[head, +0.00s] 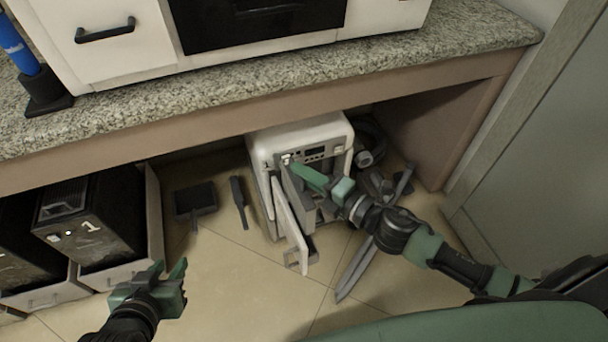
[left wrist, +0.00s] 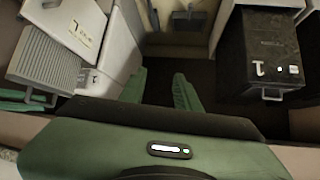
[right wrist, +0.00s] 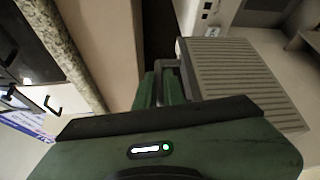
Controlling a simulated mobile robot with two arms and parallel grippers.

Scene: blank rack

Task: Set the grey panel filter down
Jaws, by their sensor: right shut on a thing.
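The grey panel filter (right wrist: 245,75) is a ribbed flat panel with a handle at one edge. My right gripper (right wrist: 162,88) is shut on that handle. In the head view my right gripper (head: 312,182) is in front of the white machine (head: 290,137), and the panel (head: 297,203) is partly hidden by it. The ribbed panel also shows in the left wrist view (left wrist: 43,68), beside the white machine. I cannot tell whether it touches anything. My left gripper (head: 170,278) is open and empty above the floor; its spread fingers show in the left wrist view (left wrist: 160,90).
The machine's white door (head: 287,215) hangs open under the granite counter (head: 280,82). A dark brush (head: 195,200) and a dark tool (head: 240,200) lie left of the machine. A black bin (head: 90,225) stands at left. Grey metal parts (head: 355,268) lie on the floor at right.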

